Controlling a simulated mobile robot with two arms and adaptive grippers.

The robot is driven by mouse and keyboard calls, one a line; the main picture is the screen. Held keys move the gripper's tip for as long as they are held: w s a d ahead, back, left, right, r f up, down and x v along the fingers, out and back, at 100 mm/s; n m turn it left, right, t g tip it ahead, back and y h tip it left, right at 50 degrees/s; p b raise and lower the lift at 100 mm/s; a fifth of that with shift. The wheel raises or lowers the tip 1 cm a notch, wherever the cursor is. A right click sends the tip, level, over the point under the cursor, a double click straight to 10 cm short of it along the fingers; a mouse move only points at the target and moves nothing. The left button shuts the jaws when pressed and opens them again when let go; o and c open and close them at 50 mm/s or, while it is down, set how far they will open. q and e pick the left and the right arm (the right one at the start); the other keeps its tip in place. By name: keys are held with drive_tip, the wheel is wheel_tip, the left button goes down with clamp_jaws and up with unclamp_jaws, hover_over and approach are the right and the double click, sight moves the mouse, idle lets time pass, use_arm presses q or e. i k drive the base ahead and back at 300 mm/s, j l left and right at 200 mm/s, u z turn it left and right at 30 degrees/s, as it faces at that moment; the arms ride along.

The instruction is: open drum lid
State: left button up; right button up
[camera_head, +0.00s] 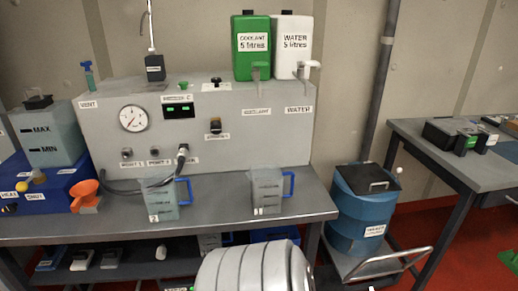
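A small white knob (398,170) shows at the right of the drum's rim. Neither of my grippers is in view. Nothing visible touches the drum's lid.
The drum stands on a low trolley with a metal handle (393,257). The bench (230,213) to its left holds two clear jugs and a grey test unit. Another table (440,150) stands at right. A pipe (382,80) runs up the wall behind the drum.

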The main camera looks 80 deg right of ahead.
sight(368, 178)
drive_tip(key=z, duration=3.6)
drive_tip(key=i+l, duration=0.2)
drive_tip(key=i+j+u, duration=0.05)
drive_tip(key=i, duration=0.05)
